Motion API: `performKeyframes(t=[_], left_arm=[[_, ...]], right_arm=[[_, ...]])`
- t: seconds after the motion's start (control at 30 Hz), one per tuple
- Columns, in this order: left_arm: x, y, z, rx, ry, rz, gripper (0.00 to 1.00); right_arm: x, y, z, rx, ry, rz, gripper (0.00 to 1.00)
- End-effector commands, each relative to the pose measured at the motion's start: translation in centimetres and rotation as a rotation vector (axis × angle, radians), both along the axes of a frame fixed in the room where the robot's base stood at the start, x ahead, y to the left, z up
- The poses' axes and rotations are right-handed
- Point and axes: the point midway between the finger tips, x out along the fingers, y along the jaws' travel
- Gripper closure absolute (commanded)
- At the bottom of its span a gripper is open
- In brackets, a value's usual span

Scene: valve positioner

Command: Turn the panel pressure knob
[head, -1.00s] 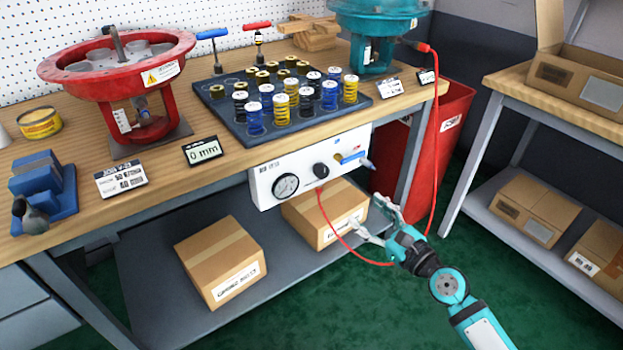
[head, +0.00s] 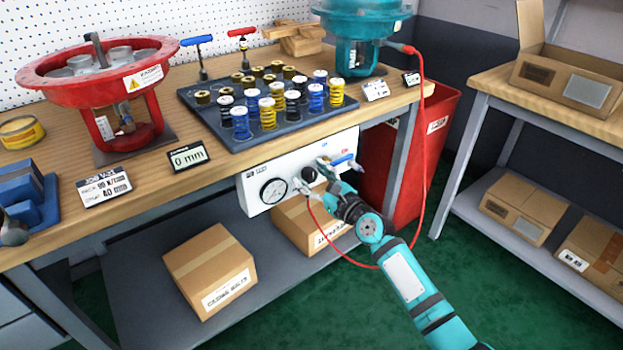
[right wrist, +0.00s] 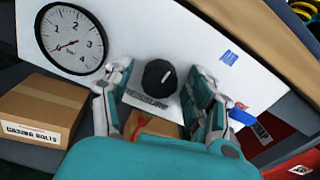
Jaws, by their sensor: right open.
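The black pressure knob (head: 309,174) is on the white panel (head: 253,203) under the bench's front edge. My right gripper (head: 313,177) is open in front of the panel. In the right wrist view its fingers (right wrist: 157,86) stand one on each side of the knob, with visible gaps. I cannot tell how deep they reach. The round gauge (right wrist: 71,39) left of the knob has its needle near 0. My left gripper is not in view.
A blue lever (head: 343,159) is on the panel right of the knob, close to my right fingers. A red hose (head: 424,150) hangs in a loop below my gripper. Cardboard boxes (head: 210,270) sit on the lower shelf. A red bin (head: 396,190) stands to the right.

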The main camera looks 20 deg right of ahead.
Motion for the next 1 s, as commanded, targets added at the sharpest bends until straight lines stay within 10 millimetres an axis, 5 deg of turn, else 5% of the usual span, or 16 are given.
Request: performKeyframes(t=[0.37, 0.77, 1.0], left_arm=[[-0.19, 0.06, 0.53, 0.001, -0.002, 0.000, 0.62], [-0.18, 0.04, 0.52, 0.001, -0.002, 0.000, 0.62], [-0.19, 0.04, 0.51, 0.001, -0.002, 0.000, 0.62]], right_arm=[[0.52, 0.20, 0.02, 0.000, 0.000, 0.000, 0.44], [0.50, 0.18, 0.01, 0.000, 0.000, 0.000, 0.96], [0.49, 0.19, 0.00, -0.016, -0.006, 0.000, 0.98]])
